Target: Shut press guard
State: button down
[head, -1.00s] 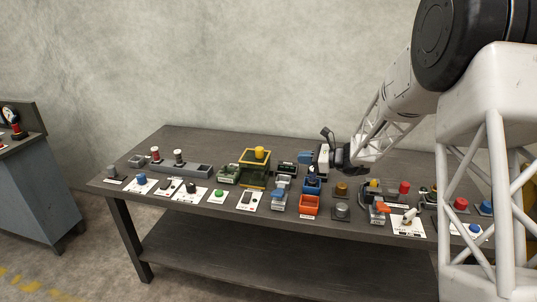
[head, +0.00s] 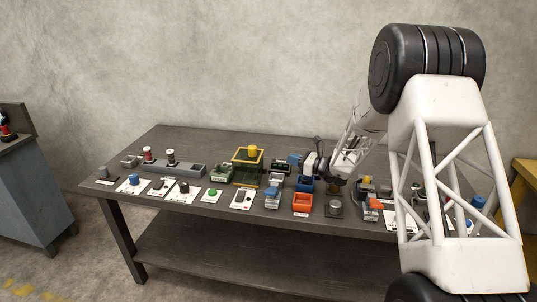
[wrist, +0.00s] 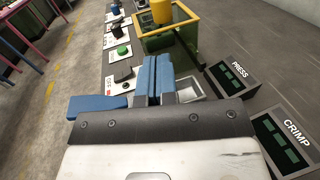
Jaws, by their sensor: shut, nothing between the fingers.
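The press (head: 248,168) stands at the back middle of the bench, a yellow frame with green sides and a yellow knob (head: 252,149) on top. In the wrist view the yellow frame (wrist: 186,38) lies just ahead of my fingers, its top rim raised; I cannot tell which part is the guard. A "PRESS" display (wrist: 233,83) stands to its right. My gripper (head: 294,159) is right of the press in the head view. Its blue fingers (wrist: 152,72) are closed together and empty, apparently apart from the frame.
A "CRIMP" display (wrist: 286,142) is near my gripper's right. Bare bench lies behind the press.

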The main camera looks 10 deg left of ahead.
aim_at(248, 163)
jog(key=shift+a, duration=0.15)
jog(key=x, duration=1.3)
jog(key=shift+a, duration=0.3)
jog(key=shift+w+a, duration=0.1)
jog(key=a, duration=1.3)
jog(key=shift+a+r, duration=0.15)
jog(key=shift+a, duration=0.05)
jog(key=v, duration=1.5)
jog(key=shift+w, duration=0.1)
